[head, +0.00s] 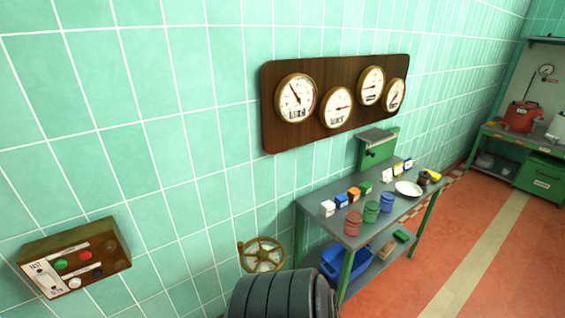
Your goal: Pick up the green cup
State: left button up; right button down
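The green cup (371,211) stands upright on the grey top of a green-legged table (329,192), near its front edge. It is between a red cup (352,223) on its left and a blue cup (387,202) on its right. The three cups are close together in a row. Neither of my grippers shows in the head view.
Behind the cups are small white, blue, orange and green blocks (366,188). A white plate (408,188) lies to their right. A blue bin (340,262) sits on the lower shelf. A brass handwheel (262,254) is left of the table. Open red floor (440,240) lies right.

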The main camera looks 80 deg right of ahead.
aim_at(372, 207)
jog(key=z, duration=3.5)
